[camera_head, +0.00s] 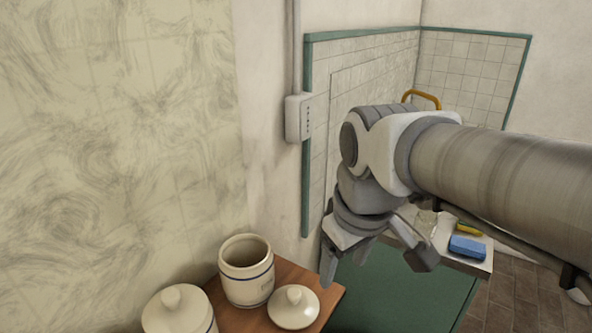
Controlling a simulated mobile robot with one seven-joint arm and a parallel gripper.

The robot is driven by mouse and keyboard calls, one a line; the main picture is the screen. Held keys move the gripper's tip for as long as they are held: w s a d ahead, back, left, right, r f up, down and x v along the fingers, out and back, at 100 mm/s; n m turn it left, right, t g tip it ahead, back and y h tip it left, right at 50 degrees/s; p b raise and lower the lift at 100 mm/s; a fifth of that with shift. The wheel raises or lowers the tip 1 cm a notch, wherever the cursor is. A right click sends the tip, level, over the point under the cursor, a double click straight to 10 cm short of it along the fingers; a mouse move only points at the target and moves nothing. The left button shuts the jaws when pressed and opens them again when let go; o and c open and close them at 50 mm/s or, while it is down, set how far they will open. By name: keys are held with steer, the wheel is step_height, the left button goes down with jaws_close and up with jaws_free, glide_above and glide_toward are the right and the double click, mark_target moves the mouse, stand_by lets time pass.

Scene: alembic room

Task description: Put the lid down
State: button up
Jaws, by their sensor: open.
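A round cream lid (293,308) with a knob lies on the brown wooden surface (328,289), just right of an open cream jar (246,276) with a blue band. The lid is knob up and looks flat on the wood. The jar stands upright with its mouth uncovered. My gripper (374,274) is open and empty, to the right of and above the lid, apart from it. Its two fingers point downward, spread wide, with the green panel behind them.
A second, lidded jar (178,309) stands at the front left, cut off by the frame's edge. A blue item (467,247) and a yellow-green item (469,228) lie on a pale surface behind my arm. The wall is close on the left, with a grey box (298,118) on it.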

steer(key=s+d+f+m+t, duration=0.1)
steer(key=s+d+m+t, duration=0.1)
steer(key=s+m, duration=0.3)
steer(key=shift+s+d+m, duration=0.2)
steer(key=shift+d+m, duration=0.1)
steer(key=shift+d, duration=0.5)
steer(key=shift+c, duration=1.2)
steer(key=shift+d, duration=0.1)
steer(key=shift+d, duration=0.1)
